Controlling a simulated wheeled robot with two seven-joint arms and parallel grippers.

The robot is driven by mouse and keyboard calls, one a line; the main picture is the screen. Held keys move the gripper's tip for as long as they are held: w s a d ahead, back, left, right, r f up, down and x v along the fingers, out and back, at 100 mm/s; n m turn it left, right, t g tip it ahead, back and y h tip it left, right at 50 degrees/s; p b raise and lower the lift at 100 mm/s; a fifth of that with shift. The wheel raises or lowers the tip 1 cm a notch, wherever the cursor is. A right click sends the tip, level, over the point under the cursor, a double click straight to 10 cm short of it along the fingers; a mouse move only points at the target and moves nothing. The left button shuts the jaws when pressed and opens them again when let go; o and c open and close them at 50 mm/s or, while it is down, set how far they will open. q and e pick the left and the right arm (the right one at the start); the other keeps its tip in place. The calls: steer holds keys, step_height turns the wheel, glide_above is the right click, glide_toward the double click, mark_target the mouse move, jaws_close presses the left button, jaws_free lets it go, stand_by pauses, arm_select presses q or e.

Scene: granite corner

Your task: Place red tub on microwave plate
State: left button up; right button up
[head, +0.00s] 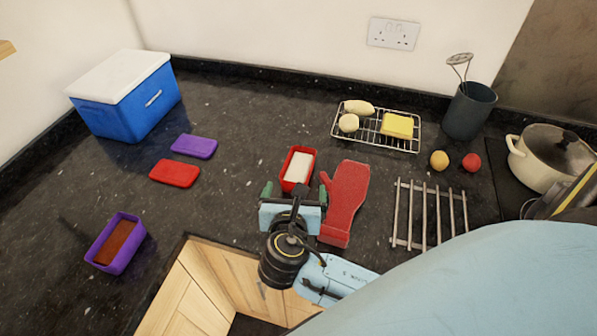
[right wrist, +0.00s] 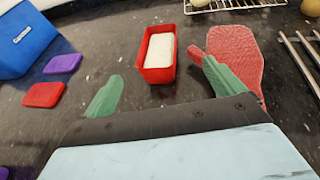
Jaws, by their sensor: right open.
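The red tub (head: 291,186) stands on the dark granite counter with a white filling inside. It also shows in the right wrist view (right wrist: 157,76), upright and without a lid. My right gripper (head: 295,191) is open, its green fingers spread wide at the near end of the tub. In the right wrist view the tub lies ahead, between the lines of the two fingers, and nothing is held. No microwave or microwave plate is in view. My left gripper is not in view.
A red oven mitt (head: 346,196) lies right beside the tub. A metal trivet (head: 429,214), a wire rack (head: 375,143) with food and a pot (head: 549,158) stand further right. Left are red (head: 174,173) and purple (head: 194,146) lids, a purple tub (head: 132,249) and a blue cooler (head: 126,102).

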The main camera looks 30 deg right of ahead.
mark_target(298, 167)
steer(key=x, duration=0.5)
steer(key=shift+w+d+f, duration=0.15)
steer(key=shift+w+d, duration=0.05)
steer(key=shift+w, duration=0.1)
steer(key=shift+r+b+x, duration=0.15)
steer(key=shift+b+x, duration=0.05)
steer(key=shift+x, duration=1.2)
steer(key=shift+r+b+x, duration=0.1)
steer(key=shift+b+x, duration=0.05)
steer(key=shift+x, duration=1.2)
steer(key=shift+w+a, duration=0.1)
steer(key=c, duration=1.5)
step_height(298, 167, up, 10)
steer(key=p, duration=0.2)
steer(key=s+a+n+t+y+b, duration=0.1)
steer(key=a+n+y+b, duration=0.1)
steer(key=a+y, duration=0.1)
steer(key=s+a+f+n+t+y+b, duration=0.1)
steer(key=s+a+n+y+b, duration=0.1)
steer(key=a+n+b, duration=0.1)
steer(key=s+a+n+t+y+b, duration=0.1)
steer(key=s+a+n+y+b, duration=0.1)
steer(key=a+y, duration=0.1)
steer(key=shift+s+a+f+n+y+b, duration=0.2)
steer(key=shift+f+n+y+b, duration=0.1)
steer(key=shift+f+b, duration=0.1)
